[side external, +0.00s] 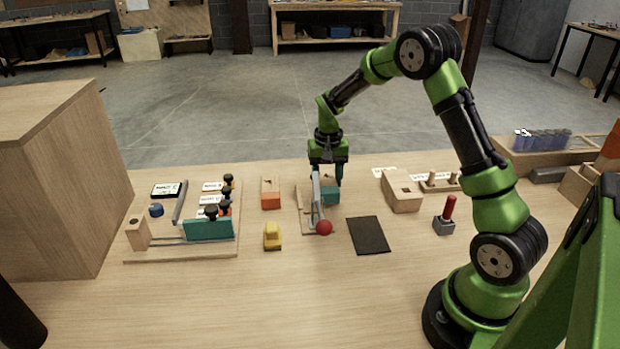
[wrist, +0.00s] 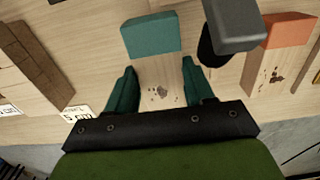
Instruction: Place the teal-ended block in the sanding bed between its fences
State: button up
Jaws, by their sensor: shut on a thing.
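The teal-ended block shows its teal end (side external: 331,196) in the side view, facing the camera. In the wrist view its teal end (wrist: 152,34) is at the top, and its pale wooden body (wrist: 160,92) with dark smudges runs back between my fingers. My gripper (side external: 327,178) points down and is shut on the block from both sides. The block is at a wooden base (side external: 306,222) with a grey lever and red ball; contact underneath is hidden. I cannot tell for sure which fixture is the sanding bed. A dark flat pad (side external: 368,236) lies to the right.
An orange-ended block (side external: 270,193) and a yellow toy vehicle (side external: 272,236) stand left of the block. Further left is a board with a teal plate (side external: 208,230) and rods. A holed wooden box (side external: 401,191) and red-handled tool (side external: 447,214) stand right. The front table is clear.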

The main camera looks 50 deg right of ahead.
jog(key=w+a, duration=0.1)
jog(key=w+a+f, duration=0.1)
jog(key=a, duration=0.1)
jog(key=shift+w+f, duration=0.1)
jog(key=shift+w, duration=0.3)
jog(key=shift+f, duration=0.15)
jog(key=o, duration=1.2)
jog(key=shift+d, duration=0.1)
